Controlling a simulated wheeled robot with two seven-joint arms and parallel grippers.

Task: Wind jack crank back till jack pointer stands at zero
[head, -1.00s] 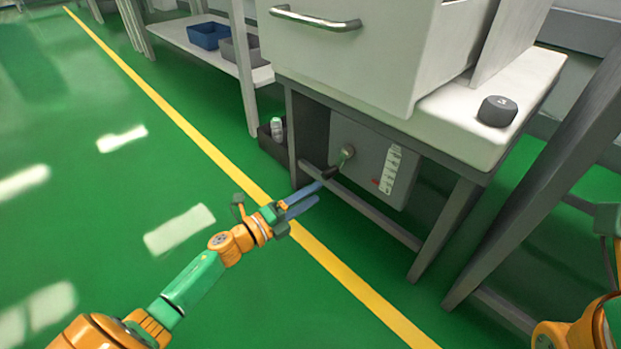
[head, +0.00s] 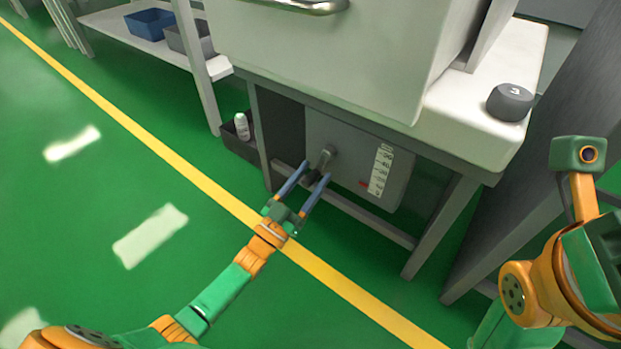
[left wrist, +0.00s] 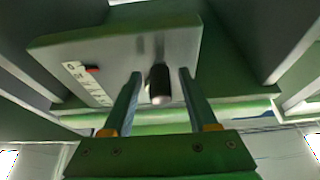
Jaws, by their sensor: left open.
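The jack is a grey box (head: 343,150) under the cart's white top. Its white scale (head: 380,170) has a red pointer (head: 366,184) near the lower, zero end, seemingly just above it; the exact reading is too small to tell. The pointer also shows in the left wrist view (left wrist: 91,69). The crank (head: 326,156) has a dark handle pointing out toward me. My left gripper (head: 315,171) is open, one finger on each side of the handle. In the left wrist view the dark handle (left wrist: 160,84) stands between the fingers, with gaps on both sides. My right gripper is out of view.
A lower rail (head: 365,217) and a leg (head: 440,228) of the cart stand close to the jack. A dark bin with a white bottle (head: 241,127) is left of it. A dark knob (head: 510,101) sits on the white top. The green floor at left is clear.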

